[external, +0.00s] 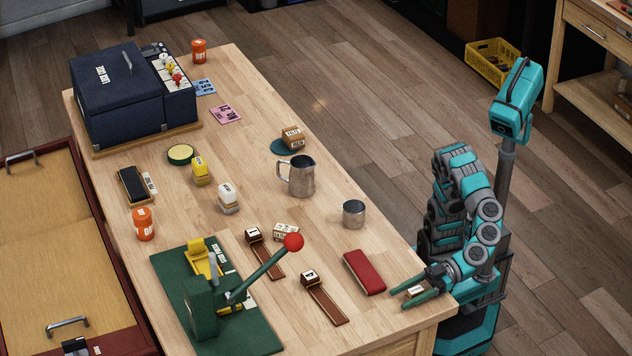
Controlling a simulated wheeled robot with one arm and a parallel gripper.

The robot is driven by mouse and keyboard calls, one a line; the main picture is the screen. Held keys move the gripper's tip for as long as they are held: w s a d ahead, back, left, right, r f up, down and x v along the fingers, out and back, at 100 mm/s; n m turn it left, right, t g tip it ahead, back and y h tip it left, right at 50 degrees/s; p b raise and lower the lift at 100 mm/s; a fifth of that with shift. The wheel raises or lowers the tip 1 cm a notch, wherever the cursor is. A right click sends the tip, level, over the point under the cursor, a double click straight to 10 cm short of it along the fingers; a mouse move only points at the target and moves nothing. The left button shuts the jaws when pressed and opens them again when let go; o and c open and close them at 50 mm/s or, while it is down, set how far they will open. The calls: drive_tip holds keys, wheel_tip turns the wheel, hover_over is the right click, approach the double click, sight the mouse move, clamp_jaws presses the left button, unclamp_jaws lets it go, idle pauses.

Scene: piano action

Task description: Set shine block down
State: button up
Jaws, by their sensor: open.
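A small brown block with a pale label (415,291), which looks like the shine block, sits at the table's near right corner. Its label is too small to read. My gripper (413,292) is open, with its teal fingers on either side of the block. The block appears to rest on the wooden table (385,318), low between the fingers. I cannot tell whether either finger touches it.
A dark red case (364,272) lies just left of my gripper. A steel cup (353,214) and a steel pitcher (300,177) stand farther back. A green press (205,305) with a red-knobbed lever and brown straps (325,302) are to the left.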

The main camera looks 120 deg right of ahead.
drive_tip(key=b, duration=0.2)
drive_tip(key=shift+f+b, duration=0.35)
drive_tip(key=s+r, duration=0.1)
drive_tip(key=s, duration=0.1)
drive_tip(key=s+p, duration=0.1)
drive_tip(key=s, duration=0.1)
drive_tip(key=s+r+p, duration=0.1)
drive_tip(key=s, duration=0.1)
drive_tip(key=shift+s+r, duration=0.35)
drive_tip(key=shift+s, duration=0.05)
drive_tip(key=shift+o, duration=1.3)
drive_tip(key=shift+s, duration=0.4)
